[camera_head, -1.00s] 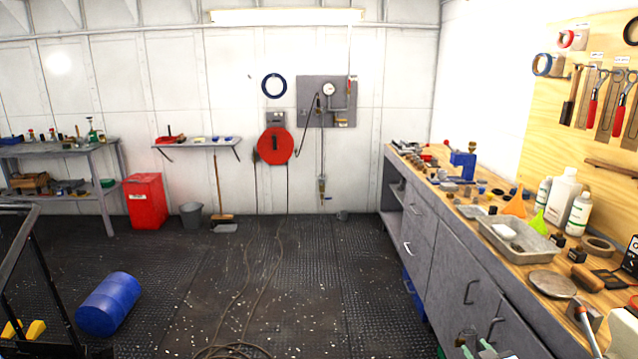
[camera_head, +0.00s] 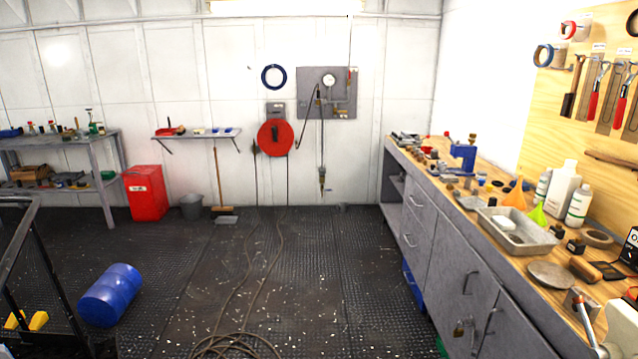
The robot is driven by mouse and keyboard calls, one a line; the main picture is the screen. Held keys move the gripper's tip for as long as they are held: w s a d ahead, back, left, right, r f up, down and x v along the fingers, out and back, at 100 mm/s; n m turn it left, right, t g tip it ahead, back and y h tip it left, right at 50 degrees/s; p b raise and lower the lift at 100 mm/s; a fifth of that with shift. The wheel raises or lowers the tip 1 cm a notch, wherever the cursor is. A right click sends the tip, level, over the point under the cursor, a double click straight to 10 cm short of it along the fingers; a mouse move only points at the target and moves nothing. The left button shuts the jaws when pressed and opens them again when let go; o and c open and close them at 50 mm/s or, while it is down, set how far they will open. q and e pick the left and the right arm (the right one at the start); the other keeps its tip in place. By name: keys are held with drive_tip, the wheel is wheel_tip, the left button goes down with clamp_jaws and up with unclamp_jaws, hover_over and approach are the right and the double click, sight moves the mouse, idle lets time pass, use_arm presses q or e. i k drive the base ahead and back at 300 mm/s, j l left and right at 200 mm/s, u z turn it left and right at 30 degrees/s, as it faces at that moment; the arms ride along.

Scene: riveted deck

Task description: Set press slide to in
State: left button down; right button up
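A small blue bench press (camera_head: 463,157) stands upright on the wooden top of the workbench at the right. A lever with a red knob shows at its upper left, and a brass-coloured part is at its top. The press is small in this view, so I cannot make out its slide or how far in it sits.
The workbench (camera_head: 479,239) runs along the right wall, crowded with a metal tray (camera_head: 552,247), bottles and tools. A blue drum (camera_head: 110,295) lies on the floor at left, and a hose (camera_head: 243,300) lies mid-floor. Much of the central deck is clear.

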sight(441, 165)
drive_tip(key=z, duration=1.15)
drive_tip(key=u, duration=0.2)
drive_tip(key=i+u, duration=0.2)
drive_tip(key=i, duration=0.3)
drive_tip(key=i+u, duration=0.4)
drive_tip(key=i, duration=0.2)
drive_tip(key=i+l+u, duration=0.1)
drive_tip(key=i+u, duration=0.3)
drive_tip(key=i, duration=1.65)
drive_tip(key=i+z, duration=0.35)
drive_tip(key=i, duration=0.25)
drive_tip(key=i+j+z, duration=0.3)
drive_tip(key=i, duration=0.3)
drive_tip(key=l, duration=0.1)
